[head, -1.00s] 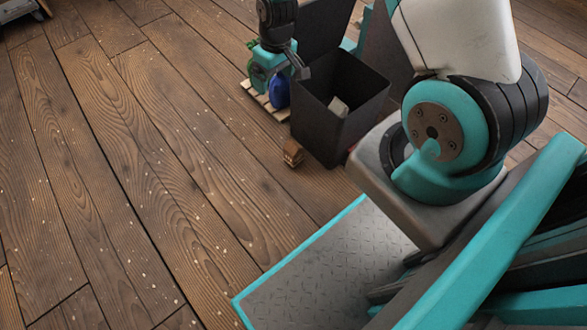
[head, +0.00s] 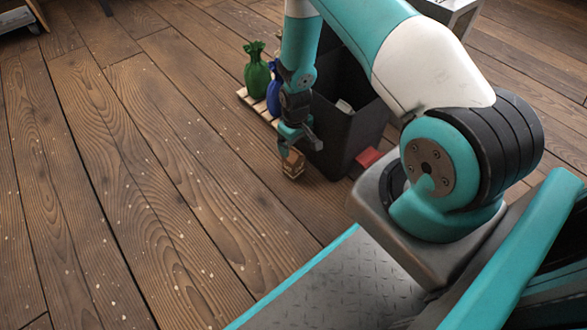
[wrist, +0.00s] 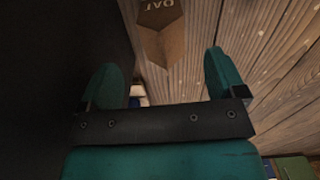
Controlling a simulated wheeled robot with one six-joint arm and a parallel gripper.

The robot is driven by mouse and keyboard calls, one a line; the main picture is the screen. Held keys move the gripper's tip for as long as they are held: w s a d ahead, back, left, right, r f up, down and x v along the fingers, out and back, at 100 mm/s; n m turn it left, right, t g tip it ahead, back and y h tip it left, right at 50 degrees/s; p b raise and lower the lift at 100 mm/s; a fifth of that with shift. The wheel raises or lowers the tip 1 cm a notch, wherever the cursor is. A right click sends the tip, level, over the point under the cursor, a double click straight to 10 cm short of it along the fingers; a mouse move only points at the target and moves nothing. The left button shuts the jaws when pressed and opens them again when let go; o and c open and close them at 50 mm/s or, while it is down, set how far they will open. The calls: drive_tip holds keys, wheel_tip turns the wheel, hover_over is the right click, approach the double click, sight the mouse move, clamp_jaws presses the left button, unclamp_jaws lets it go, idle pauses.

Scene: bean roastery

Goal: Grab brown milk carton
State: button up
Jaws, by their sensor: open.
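The small brown carton (head: 292,164) stands on the wooden floor in front of the dark bin. In the wrist view the brown carton (wrist: 160,38) shows at the top edge, partly cut off, with pale lettering on it. My gripper (head: 297,143) is pointed down right above the carton in the head view and covers part of its top. In the wrist view my gripper (wrist: 165,78) is open and empty, its two teal fingers wide apart, with the carton beyond the gap between them. I cannot tell whether a finger touches it.
The dark open bin (head: 352,135) stands close to the carton's right and looms along the left of the wrist view. A red block (head: 367,158) lies beside it. A green sack (head: 257,72) and a blue one stand on a pallet behind. The floor at left is clear.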

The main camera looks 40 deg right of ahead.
sight(294, 153)
drive_tip(key=shift+w+a+f+b, duration=0.1)
drive_tip(key=shift+f+b, duration=1.1)
drive_tip(key=shift+f, duration=0.4)
drive_tip(key=shift+w+a+f+b, duration=0.1)
drive_tip(key=shift+f+b, duration=1.1)
drive_tip(key=shift+f, duration=0.35)
drive_tip(key=shift+r, duration=0.15)
drive_tip(key=c, duration=1.2)
drive_tip(key=shift+r, duration=0.1)
